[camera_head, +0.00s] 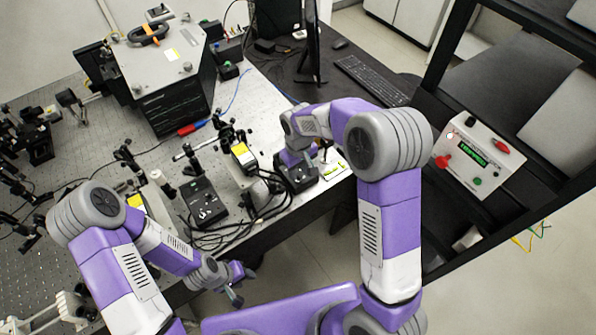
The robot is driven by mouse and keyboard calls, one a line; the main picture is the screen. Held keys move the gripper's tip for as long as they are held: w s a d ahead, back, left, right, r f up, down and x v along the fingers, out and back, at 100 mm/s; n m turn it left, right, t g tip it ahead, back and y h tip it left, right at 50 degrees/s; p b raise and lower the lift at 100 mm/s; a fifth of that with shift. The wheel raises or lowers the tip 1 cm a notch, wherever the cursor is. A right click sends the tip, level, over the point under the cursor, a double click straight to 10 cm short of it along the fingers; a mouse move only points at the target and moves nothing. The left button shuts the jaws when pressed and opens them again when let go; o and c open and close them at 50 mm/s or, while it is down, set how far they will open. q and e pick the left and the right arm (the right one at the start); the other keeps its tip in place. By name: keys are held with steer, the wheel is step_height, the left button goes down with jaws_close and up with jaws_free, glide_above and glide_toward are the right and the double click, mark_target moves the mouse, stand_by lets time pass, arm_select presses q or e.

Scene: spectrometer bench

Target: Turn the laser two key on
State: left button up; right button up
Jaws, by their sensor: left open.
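A black control box (205,203) with a small silver fitting on top sits near the front edge of the optical bench. A second black box (297,180) sits to its right, partly covered by my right arm. I cannot read labels, so I cannot tell which box is laser two's, and no key shows clearly. My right gripper (293,161) is over the second box, pointing down; its fingertips are hidden or too small to make out. My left gripper (238,284) is open and empty, in front of the bench edge, away from both boxes.
Black cables (235,232) lie loose between the boxes. A yellow-labelled device (242,156) and optics posts stand behind them. A large dark housing (175,85) stands at the back. A keyboard (372,80) and monitor (311,45) are behind my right arm. A control panel (474,157) sits on the right shelf.

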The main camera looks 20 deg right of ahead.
mark_target(298, 178)
steer(key=shift+w+f, duration=0.15)
steer(key=shift+f, duration=0.9)
steer(key=shift+c, duration=0.3)
jaws_close()
